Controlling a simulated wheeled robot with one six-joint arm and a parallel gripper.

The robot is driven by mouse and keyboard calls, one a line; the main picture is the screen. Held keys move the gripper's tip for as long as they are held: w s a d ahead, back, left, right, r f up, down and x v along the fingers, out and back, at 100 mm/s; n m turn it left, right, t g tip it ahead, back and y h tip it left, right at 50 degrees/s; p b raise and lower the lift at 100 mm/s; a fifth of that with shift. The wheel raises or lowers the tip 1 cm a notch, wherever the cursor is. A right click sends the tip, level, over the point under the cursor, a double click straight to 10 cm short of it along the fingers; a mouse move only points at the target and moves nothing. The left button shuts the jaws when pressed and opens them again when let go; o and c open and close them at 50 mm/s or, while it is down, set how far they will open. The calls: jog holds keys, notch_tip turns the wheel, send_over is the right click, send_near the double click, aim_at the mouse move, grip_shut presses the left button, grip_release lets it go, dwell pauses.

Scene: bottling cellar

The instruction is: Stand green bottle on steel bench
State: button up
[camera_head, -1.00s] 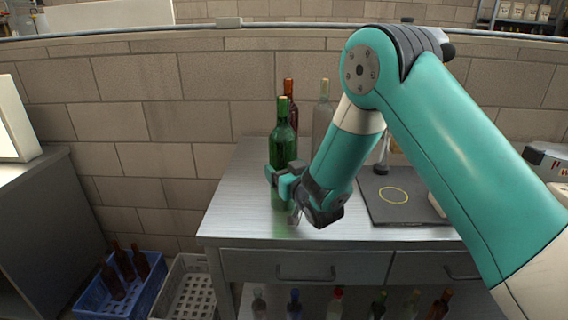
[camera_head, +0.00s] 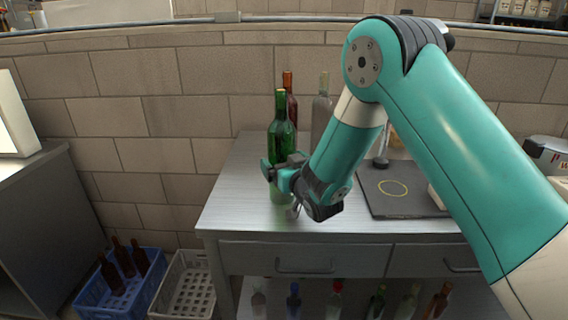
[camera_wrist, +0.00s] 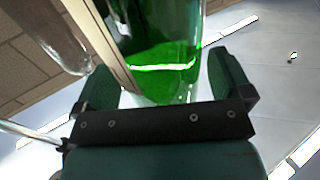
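The green bottle (camera_head: 281,135) is upright at the left part of the steel bench (camera_head: 236,205), its lower part pale and partly hidden by my gripper. My gripper (camera_head: 279,174) is low around the bottle, one finger on each side. In the wrist view the green bottle (camera_wrist: 160,45) is between the two fingers of my gripper (camera_wrist: 165,85). A narrow gap shows between the glass and the right finger, so the gripper looks open. The contact of the bottle's base with the bench is not clearly visible.
A brown-red bottle (camera_head: 288,82) and a clear bottle (camera_head: 322,110) stand close behind the green one. A dark mat (camera_head: 410,205) with a yellow ring (camera_head: 393,188) lies to the right. Blue (camera_head: 150,285) and pale (camera_head: 185,285) crates are on the floor at left.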

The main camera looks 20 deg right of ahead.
jog(key=shift+s+f, duration=0.15)
jog(key=shift+f, duration=0.5)
jog(key=s+a+n+g+b, duration=0.1)
jog(key=s+g+b, duration=0.4)
jog(key=s, duration=1.4)
jog(key=s+a+n+g+b, duration=0.2)
jog(key=s+n+g+b, duration=0.2)
jog(key=s+g, duration=0.8)
jog(key=s+b, duration=0.1)
jog(key=s, duration=0.7)
jog(key=shift+a+f+g+y+b, duration=0.25)
jog(key=shift+a+g+y+b, duration=0.05)
jog(key=shift+g+y+b, duration=0.1)
notch_tip(320, 180, up, 14)
jog(key=p, duration=1.3)
jog(key=shift+f+p, duration=0.2)
jog(key=shift+p, duration=0.15)
